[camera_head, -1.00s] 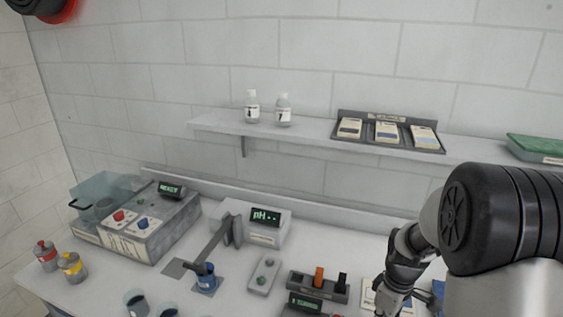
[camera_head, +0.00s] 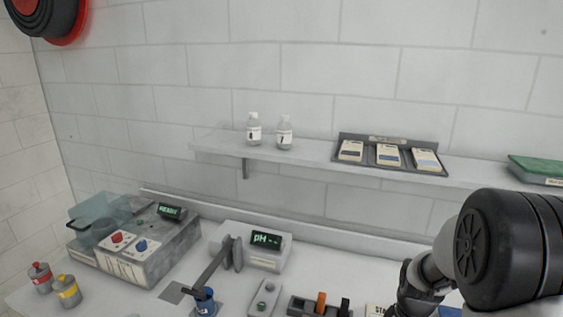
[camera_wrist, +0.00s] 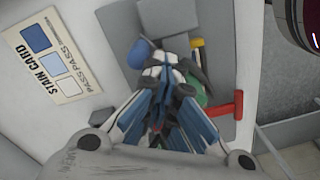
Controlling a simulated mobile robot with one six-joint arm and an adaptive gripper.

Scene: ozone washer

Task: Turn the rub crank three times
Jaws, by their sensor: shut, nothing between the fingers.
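In the wrist view, my gripper (camera_wrist: 168,72) is shut and empty, its blue-and-grey fingers over a grey fixture (camera_wrist: 215,40). A blue rounded knob (camera_wrist: 136,54) sits just left of the fingertips. A red bar-shaped handle (camera_wrist: 226,107) is at their right, beside a green part largely hidden by the fingers. I cannot tell which of these parts is the rub crank, nor whether the fingers touch any.
A stain card (camera_wrist: 50,57) lies left of the fixture. In the head view, the bench holds a pH meter (camera_head: 264,251), a grey unit with red and blue buttons (camera_head: 150,262), and red and yellow bottles (camera_head: 40,277). A wall shelf (camera_head: 310,156) runs behind.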

